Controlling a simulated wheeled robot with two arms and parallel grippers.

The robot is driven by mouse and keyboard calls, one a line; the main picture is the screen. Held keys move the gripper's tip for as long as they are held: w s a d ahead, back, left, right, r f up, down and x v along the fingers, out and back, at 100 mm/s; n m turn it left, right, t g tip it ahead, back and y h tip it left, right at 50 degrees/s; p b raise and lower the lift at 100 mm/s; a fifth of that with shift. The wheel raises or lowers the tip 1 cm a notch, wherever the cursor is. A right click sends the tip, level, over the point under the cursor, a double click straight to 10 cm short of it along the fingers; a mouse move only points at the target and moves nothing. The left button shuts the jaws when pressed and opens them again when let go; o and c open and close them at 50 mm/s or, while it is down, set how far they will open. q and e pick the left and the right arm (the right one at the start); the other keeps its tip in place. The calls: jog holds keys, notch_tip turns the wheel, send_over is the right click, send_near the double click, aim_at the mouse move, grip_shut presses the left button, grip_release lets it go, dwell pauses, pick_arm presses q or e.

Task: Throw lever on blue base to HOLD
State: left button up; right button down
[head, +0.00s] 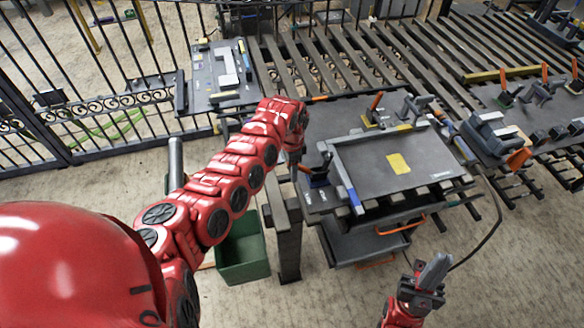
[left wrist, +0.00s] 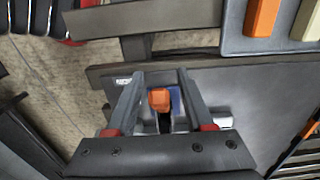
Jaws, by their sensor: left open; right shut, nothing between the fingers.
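The lever with the orange handle (head: 305,169) stands on a blue base (head: 319,182) at the left edge of the dark work table. In the left wrist view the orange handle end (left wrist: 160,99) shows between my open fingers, with part of the blue base (left wrist: 176,98) behind it. My left gripper (head: 295,168) is over this lever, pointing down, and mostly hidden by its own arm in the head view. I cannot tell whether a finger touches the handle. No HOLD marking is readable. My right gripper (head: 434,272) is shut and empty, low in front of the table.
Another orange lever (head: 376,102) stands at the table's back. A framed plate with a yellow label (head: 398,163) fills the table's middle. A green bin (head: 243,248) sits on the floor at left. More levers stand on the table at far right (head: 503,90).

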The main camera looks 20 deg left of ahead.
pick_arm(q)
grip_shut()
dwell(1.4)
